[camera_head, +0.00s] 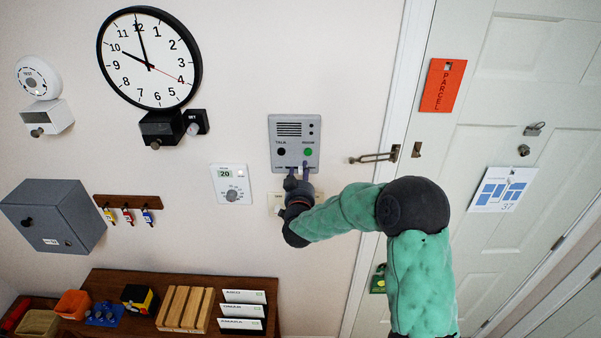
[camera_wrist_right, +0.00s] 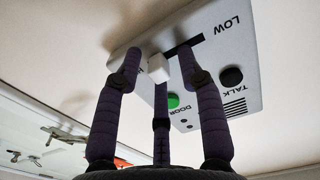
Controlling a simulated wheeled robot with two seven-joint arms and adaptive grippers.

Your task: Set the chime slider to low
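The grey chime panel (camera_head: 293,130) is on the wall, with a speaker grille, a dark TALK button and a green DOOR button (camera_head: 308,152). In the right wrist view the panel (camera_wrist_right: 215,75) shows a dark slot (camera_wrist_right: 188,45) with a white slider knob (camera_wrist_right: 158,68). The knob is at the end of the slot away from the LOW label (camera_wrist_right: 228,25). My right gripper (camera_head: 298,171) is at the panel's lower edge and hides the slider in the head view. Its fingers (camera_wrist_right: 160,60) are spread around the knob with visible gaps; contact is unclear. My left gripper is out of view.
A thermostat (camera_head: 232,184) is left of my right gripper, and a pale plate (camera_head: 274,203) is partly behind it. A door latch (camera_head: 376,156) and door (camera_head: 480,110) are to the right. Below is a wooden shelf (camera_head: 170,280) with card holders. Open wall surrounds the panel.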

